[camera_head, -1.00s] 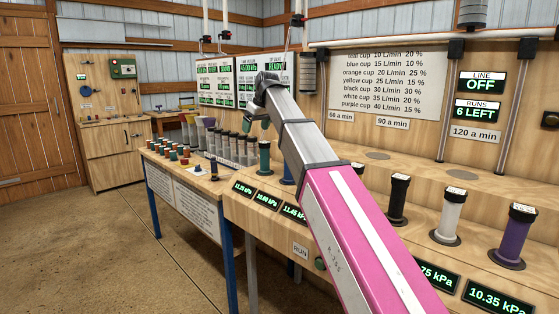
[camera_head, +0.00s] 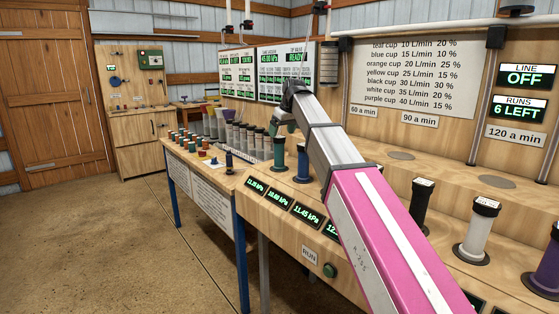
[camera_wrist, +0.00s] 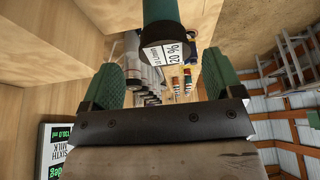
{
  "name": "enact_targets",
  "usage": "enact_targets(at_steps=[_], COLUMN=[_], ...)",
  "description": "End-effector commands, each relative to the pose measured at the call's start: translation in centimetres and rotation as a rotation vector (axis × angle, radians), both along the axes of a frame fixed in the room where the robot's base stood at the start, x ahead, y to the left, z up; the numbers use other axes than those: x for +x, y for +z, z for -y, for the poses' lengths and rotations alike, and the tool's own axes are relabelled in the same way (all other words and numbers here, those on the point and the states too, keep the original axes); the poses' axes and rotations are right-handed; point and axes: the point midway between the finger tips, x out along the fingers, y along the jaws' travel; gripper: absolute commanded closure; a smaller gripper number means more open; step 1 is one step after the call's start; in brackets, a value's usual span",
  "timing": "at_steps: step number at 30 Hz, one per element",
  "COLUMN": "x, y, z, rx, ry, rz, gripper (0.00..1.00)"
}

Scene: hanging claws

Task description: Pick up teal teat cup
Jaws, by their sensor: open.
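The teal teat cup (camera_head: 279,152) stands upright in the row on the wooden bench, with a dark top. In the wrist view the teal cup (camera_wrist: 161,14) shows at the top centre, with a black cap and a white label reading 20 %. My gripper (camera_head: 288,118) is just above and beside the teal cup in the head view, its fingers partly hidden by the arm. In the wrist view my gripper (camera_wrist: 161,66) is open, with green fingers spread to either side of the cup's line. Gaps show between the fingers and the cup.
A blue cup (camera_head: 303,163) stands right of the teal one, partly behind my arm. Black (camera_head: 421,205), white (camera_head: 477,228) and purple (camera_head: 546,262) cups stand farther right. A side table (camera_head: 200,178) with several grey cylinders and small coloured pieces is at left. Open floor lies front left.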

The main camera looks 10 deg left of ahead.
Motion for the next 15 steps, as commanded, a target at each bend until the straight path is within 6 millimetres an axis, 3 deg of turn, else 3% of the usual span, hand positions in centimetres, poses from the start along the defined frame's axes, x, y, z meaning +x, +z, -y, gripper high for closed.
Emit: enact_targets(at_steps=[9, 15], x=[0.2, 0.4], y=[-3.9, -4.8], z=[-1.0, -1.3], rx=[0.0, 0.0], ry=[0.0, 0.0], rz=[-0.001, 0.001], gripper=[0.14, 0.14])
